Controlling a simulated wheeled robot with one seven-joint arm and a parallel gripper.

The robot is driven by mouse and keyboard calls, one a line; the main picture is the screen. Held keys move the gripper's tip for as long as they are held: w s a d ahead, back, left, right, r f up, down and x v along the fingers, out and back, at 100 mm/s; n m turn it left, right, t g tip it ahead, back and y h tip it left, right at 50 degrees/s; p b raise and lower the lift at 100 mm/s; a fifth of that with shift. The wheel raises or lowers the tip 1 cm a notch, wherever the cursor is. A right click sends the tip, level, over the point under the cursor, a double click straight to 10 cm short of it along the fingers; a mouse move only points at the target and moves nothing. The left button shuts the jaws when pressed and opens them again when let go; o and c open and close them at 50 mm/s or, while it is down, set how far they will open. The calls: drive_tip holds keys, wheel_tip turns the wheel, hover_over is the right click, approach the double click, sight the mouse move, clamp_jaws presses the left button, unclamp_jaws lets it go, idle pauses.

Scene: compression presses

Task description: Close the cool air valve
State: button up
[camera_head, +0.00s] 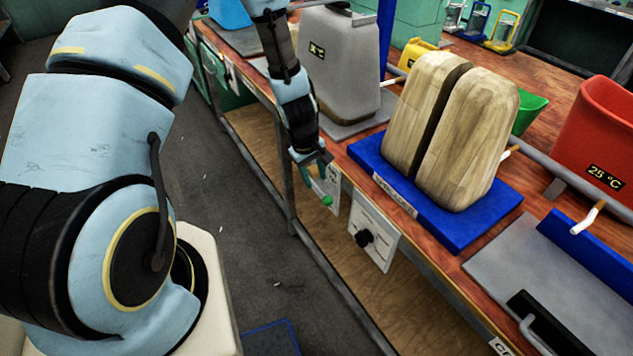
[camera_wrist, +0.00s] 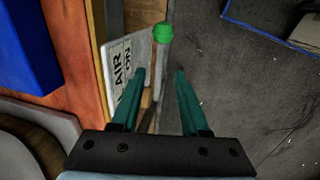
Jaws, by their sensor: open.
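A white valve plate (camera_wrist: 122,66) with the letters "AIR" and "ON" shows in the wrist view, fixed to the table's front edge. A round green knob (camera_wrist: 163,33) sticks out beside its far end. The green knob (camera_head: 327,200) also shows in the head view, just below my gripper (camera_head: 318,178). In the wrist view my gripper (camera_wrist: 162,76) has its two teal fingers apart with nothing held between them. The left finger overlaps the plate's edge, and the knob is ahead of the fingertips. A tan stub (camera_wrist: 147,98) shows beside the left finger. Contact cannot be told.
A second panel (camera_head: 374,232) with a black knob (camera_head: 364,238) is on the table front to the right. A blue base (camera_head: 450,222) carries two wooden blocks (camera_head: 468,140). A grey press form (camera_head: 340,62) stands behind. Open floor (camera_head: 235,190) lies left of the table.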

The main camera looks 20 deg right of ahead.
sight(319, 189)
drive_tip(key=shift+d+f+p, duration=0.2)
drive_tip(key=shift+f, duration=0.75)
drive_tip(key=shift+d+f+p, duration=0.15)
drive_tip(key=shift+d+f, duration=0.05)
drive_tip(key=shift+f, duration=0.75)
clamp_jaws()
